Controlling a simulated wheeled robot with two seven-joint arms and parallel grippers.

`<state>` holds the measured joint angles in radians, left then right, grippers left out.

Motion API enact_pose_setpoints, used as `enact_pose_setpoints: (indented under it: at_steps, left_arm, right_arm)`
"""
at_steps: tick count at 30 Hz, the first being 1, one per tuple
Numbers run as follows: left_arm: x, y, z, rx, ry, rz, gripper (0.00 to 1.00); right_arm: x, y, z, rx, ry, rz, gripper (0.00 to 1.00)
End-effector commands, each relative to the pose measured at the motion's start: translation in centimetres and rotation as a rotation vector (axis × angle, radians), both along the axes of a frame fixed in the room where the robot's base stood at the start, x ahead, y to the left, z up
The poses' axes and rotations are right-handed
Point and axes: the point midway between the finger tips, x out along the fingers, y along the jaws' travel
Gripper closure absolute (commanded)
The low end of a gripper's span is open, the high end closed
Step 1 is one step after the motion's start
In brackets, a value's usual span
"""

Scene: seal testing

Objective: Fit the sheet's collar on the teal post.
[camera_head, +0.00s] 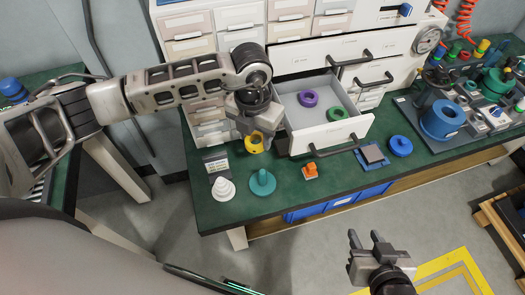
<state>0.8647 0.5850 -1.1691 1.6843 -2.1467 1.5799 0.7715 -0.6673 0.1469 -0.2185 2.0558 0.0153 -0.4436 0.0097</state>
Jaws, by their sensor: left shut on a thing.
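My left gripper (256,128) is shut on a yellow collar (255,144) and holds it over the left part of the green bench, beyond the teal post. The teal post (262,181) stands on a round teal base near the bench's front edge, with nothing on it. A small sheet (216,163) stands at the bench's left; its marks are too small to read. A purple collar (308,98) and a green collar (337,114) lie in the open drawer (346,131). My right gripper (366,240) is open and empty, low in front of the bench.
A white stepped cone (223,188) stands left of the teal post, and a small orange piece (310,171) to its right. The open drawer juts over the bench close to my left gripper.

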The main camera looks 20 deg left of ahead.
Motion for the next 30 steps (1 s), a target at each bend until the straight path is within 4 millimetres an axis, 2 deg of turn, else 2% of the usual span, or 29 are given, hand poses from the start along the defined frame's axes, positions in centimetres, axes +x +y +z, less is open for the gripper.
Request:
enact_pose_setpoints:
  at_steps: [3, 6, 12, 19, 26, 30]
  left_arm:
    - [-0.1, -0.8, -1.8, -0.004, 0.011, 0.369, 0.87]
    - [-0.3, -1.1, -3.1, -0.002, 0.016, 0.645, 0.87]
    - [-0.5, -1.7, -4.8, 0.000, 0.020, 1.008, 0.87]
    - [-0.6, -1.8, -5.5, 0.002, 0.019, 1.174, 0.87]
    - [-0.7, -1.8, -7.2, 0.003, 0.020, 1.189, 0.87]
    - [-0.6, -1.8, -6.9, 0.003, 0.020, 1.188, 0.87]
  right_arm:
    - [0.2, 0.0, 0.2, -0.002, -0.006, 0.001, 0.64]
    - [0.4, -0.1, 0.3, -0.003, -0.009, 0.001, 0.64]
    - [0.4, -0.2, 0.3, -0.006, -0.012, 0.004, 0.64]
    - [0.4, -0.2, 0.2, -0.007, -0.011, 0.004, 0.64]
    - [0.3, -0.1, -1.0, 0.004, -0.008, 0.002, 0.64]
    - [0.1, 0.0, -0.4, 0.007, -0.007, 0.002, 0.64]
